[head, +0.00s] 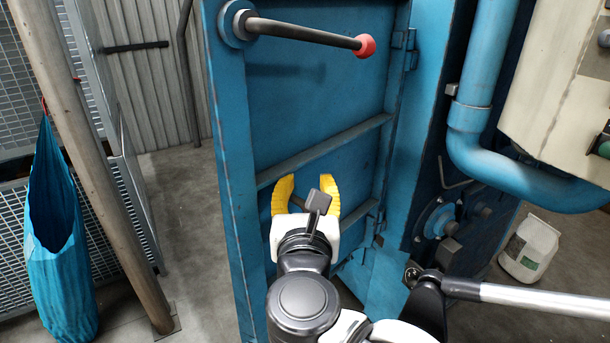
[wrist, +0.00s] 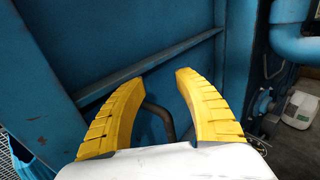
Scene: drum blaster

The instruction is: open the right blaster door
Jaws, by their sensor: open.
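The blue blaster door (head: 330,110) stands in front of me in the head view, with hinges at its right edge. Its dark lever handle (head: 300,33) has a red knob and sticks out to the right from a round pivot at the upper left. My gripper (head: 307,182) is open, its yellow fingers pointing at the lower door, well below the lever. In the wrist view the open fingers (wrist: 161,77) face the blue door panel (wrist: 110,30). A bent grey bar (wrist: 160,114) shows between them; I cannot tell whether they touch it. I cannot tell if the door is ajar.
A blue bag (head: 57,235), a brown post (head: 95,165) and mesh racks stand at the left. A blue pipe (head: 480,110) and a white canister (head: 530,247) are at the right. Grey floor (head: 190,210) is clear left of the door.

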